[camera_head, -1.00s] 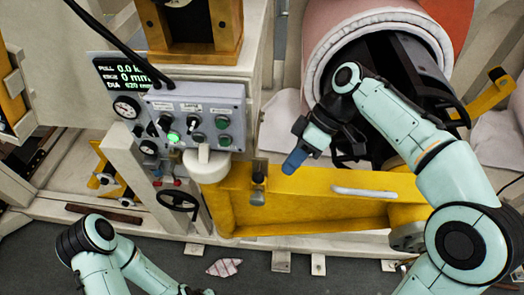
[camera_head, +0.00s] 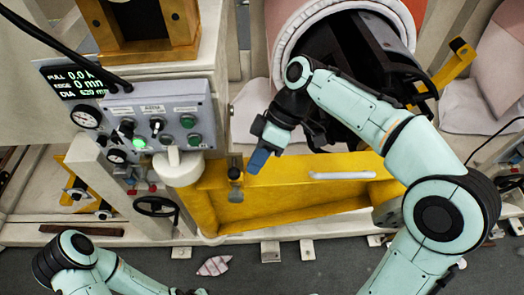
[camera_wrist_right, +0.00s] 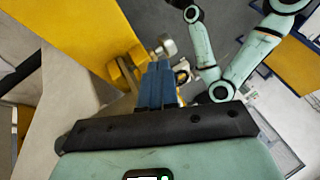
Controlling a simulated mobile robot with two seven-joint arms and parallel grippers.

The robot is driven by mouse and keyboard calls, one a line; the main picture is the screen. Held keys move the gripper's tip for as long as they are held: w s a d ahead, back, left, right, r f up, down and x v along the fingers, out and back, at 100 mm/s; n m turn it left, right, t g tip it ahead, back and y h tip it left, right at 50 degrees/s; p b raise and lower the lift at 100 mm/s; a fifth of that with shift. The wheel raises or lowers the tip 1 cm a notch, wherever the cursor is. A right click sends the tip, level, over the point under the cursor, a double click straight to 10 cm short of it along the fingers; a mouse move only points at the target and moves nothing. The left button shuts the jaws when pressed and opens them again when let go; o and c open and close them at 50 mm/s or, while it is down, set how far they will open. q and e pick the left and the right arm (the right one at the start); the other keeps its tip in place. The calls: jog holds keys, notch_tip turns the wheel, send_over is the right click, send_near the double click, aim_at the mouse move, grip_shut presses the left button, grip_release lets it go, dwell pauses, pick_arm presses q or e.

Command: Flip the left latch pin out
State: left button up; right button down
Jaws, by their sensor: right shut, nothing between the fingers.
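The left latch pin (camera_head: 235,184) is a small upright metal pin with a rounded knob, at the left end of the yellow gate (camera_head: 285,193). In the right wrist view, a metal knob (camera_wrist_right: 165,46) at the yellow part's edge looks like this pin, just beyond the fingertips. My right gripper (camera_head: 260,160) is shut and empty, its blue fingers pointing down, slightly right of and above the pin in the head view. The blue fingers lie together in the wrist view (camera_wrist_right: 158,80). I see no contact with the pin. My left arm is low at the left; its gripper is not visible.
A grey control box (camera_head: 160,115) with knobs and a lit green button stands left of the pin. Below it is a black handwheel (camera_head: 156,206). A large padded roll (camera_head: 290,45) is behind my right arm.

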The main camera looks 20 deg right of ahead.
aim_at(236, 184)
pick_arm(q)
jog(key=shift+s+f, duration=0.3)
jog(key=shift+f, duration=0.1)
pick_arm(e)
jog(key=x, duration=0.4)
jog(key=shift+a+f, duration=0.25)
jog(key=shift+f, duration=0.05)
jog(key=shift+s, duration=0.1)
